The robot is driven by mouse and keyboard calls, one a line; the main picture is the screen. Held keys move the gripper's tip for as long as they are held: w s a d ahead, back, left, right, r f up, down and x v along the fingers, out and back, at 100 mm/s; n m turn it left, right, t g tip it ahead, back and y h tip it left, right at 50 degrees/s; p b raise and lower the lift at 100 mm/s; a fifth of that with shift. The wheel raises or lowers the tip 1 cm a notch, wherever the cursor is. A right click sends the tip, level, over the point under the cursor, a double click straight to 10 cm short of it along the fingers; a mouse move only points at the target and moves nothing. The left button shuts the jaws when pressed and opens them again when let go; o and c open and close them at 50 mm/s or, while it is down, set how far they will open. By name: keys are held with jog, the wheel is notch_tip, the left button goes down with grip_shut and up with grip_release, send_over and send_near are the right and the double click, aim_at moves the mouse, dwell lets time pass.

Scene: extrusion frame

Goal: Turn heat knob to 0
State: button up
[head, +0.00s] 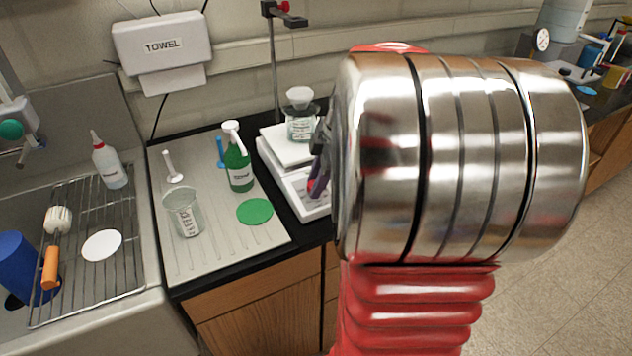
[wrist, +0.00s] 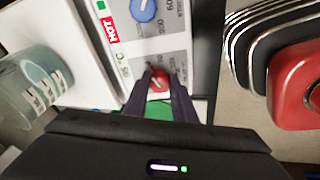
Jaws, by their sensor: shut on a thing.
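The white hot plate (head: 285,150) stands on the dark bench, and its control panel shows in the wrist view (wrist: 122,38). The panel has a red knob (wrist: 158,82) with a white pointer line and a blue knob (wrist: 143,9). I take the red one as the heat knob. My gripper (wrist: 160,78) has its two dark fingers closed around the red knob, one on each side. In the head view my gripper (head: 318,178) is at the panel, mostly hidden by my arm. The scale around the red knob is partly covered, so I cannot read its setting.
A glass beaker (head: 301,128) with a funnel-like top stands on the hot plate, close to my gripper. A stand (head: 272,60) rises behind. To the left are a green bottle (head: 238,165), an empty beaker (head: 183,213) and a green disc (head: 255,211) on a grey board.

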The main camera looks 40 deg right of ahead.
jog(key=shift+n, duration=0.5)
jog(key=o, duration=1)
jog(key=shift+o, duration=0.2)
jog(key=v, duration=1.3)
jog(key=shift+r, duration=0.35)
jog(key=shift+d+m, duration=0.1)
jog(key=shift+m, duration=0.2)
